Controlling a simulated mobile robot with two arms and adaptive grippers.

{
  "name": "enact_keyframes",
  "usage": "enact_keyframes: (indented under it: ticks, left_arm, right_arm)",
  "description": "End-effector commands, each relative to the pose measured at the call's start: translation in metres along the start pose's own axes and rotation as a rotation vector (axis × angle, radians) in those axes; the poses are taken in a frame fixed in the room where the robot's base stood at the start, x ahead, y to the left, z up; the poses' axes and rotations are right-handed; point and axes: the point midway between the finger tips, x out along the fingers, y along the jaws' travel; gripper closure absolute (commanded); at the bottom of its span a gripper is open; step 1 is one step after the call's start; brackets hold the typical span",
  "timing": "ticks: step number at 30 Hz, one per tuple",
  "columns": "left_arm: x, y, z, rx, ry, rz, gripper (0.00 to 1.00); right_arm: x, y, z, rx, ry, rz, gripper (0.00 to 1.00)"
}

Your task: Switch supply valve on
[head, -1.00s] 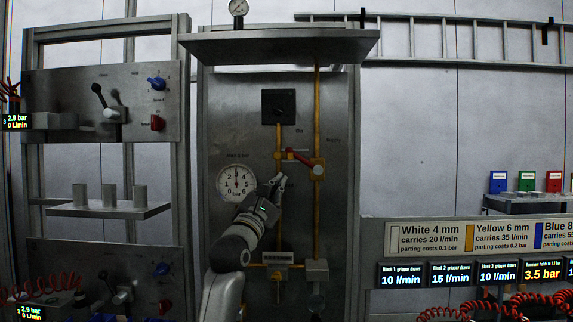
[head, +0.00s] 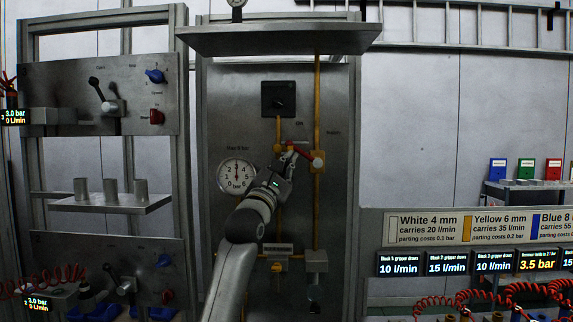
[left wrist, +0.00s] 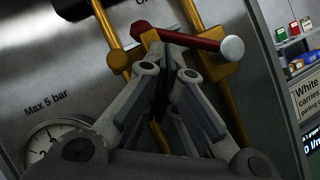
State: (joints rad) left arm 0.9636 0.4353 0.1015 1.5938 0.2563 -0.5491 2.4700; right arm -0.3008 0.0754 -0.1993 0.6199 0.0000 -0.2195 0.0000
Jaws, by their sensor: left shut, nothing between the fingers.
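The supply valve's red lever (head: 301,148) lies across the gap between two yellow vertical pipes on the grey panel, sloping a little. In the left wrist view the red lever (left wrist: 190,40) has a pale round end at the right and a dark red end at the left. My left gripper (head: 291,155) is shut and empty, its fingers pointing up at the lever from below. In the left wrist view the fingertips (left wrist: 167,52) are just under the lever's middle; I cannot tell whether they touch it. My right gripper is out of view.
A round pressure gauge (head: 237,175) sits left of my gripper. A black square knob plate (head: 279,99) is above the lever. A shelf (head: 280,38) juts out over the panel. Yellow pipes (head: 317,110) run close beside the gripper on the right.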

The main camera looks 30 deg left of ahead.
Motion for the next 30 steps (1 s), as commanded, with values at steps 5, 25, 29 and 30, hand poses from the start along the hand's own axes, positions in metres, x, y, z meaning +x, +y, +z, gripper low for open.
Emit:
enact_keyframes:
  ticks: [5,25,29,30]
  left_arm:
    - [0.002,0.002,0.003,0.031,0.0,-0.022,1.0]
    - [0.007,0.006,0.011,0.09,-0.002,-0.063,1.0]
    - [0.01,0.009,0.015,0.087,-0.002,-0.063,1.0]
    - [0.011,0.01,0.016,0.088,-0.002,-0.062,1.0]
  right_arm:
    - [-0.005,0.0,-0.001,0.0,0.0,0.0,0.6]
    - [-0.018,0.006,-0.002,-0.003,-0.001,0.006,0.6]
    - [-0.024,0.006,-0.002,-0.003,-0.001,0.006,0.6]
    - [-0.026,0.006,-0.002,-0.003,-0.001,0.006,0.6]
